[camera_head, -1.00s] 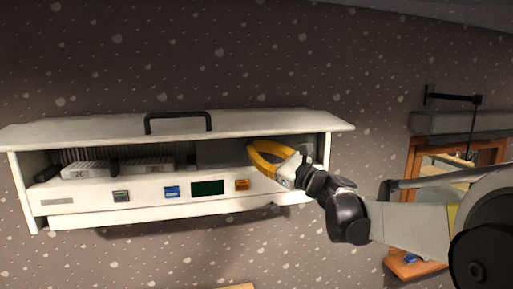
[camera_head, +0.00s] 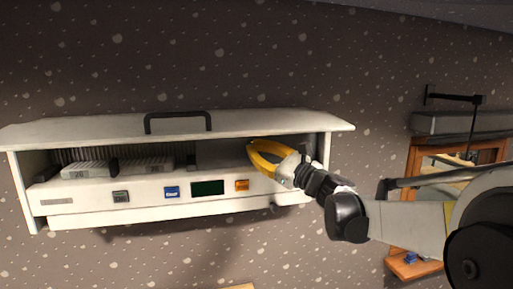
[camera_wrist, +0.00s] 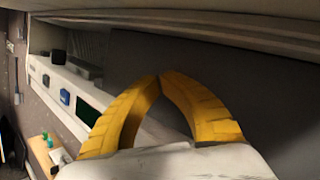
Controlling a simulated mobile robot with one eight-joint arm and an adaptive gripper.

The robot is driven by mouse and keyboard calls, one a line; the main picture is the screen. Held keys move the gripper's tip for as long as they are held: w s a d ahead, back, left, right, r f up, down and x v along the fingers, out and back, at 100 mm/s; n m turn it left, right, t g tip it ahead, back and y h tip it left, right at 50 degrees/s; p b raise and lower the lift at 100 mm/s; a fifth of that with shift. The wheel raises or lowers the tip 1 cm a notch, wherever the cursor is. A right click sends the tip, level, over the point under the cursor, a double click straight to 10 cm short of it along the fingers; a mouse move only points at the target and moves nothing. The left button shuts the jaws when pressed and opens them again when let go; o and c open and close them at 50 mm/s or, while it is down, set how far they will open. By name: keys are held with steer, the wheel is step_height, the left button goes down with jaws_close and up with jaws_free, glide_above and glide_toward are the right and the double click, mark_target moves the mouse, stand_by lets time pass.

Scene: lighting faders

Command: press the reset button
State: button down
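A white wall unit with a raised lid has a front strip with a grey button (camera_head: 121,197), a blue button (camera_head: 172,192), a dark green display (camera_head: 207,188) and an orange button (camera_head: 242,185). The labels are too small to read, so I cannot tell which is reset. My gripper (camera_head: 251,145) has yellow fingers inside the unit's opening at the right, above and behind the orange button. In the wrist view its fingertips (camera_wrist: 160,76) meet with nothing between them. There the blue button (camera_wrist: 64,97) shows at left, and the orange button is hidden.
The raised lid (camera_head: 260,124) with a black handle (camera_head: 178,116) hangs over the opening. Grey fader blocks (camera_head: 88,170) stand inside at the left. The unit's right side wall (camera_head: 325,155) is close to my gripper. A wooden-framed window (camera_head: 455,160) is at the right.

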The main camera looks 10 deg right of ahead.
steer(key=shift+s, duration=0.7)
steer(key=shift+s, duration=2.5)
steer(key=shift+f, duration=0.15)
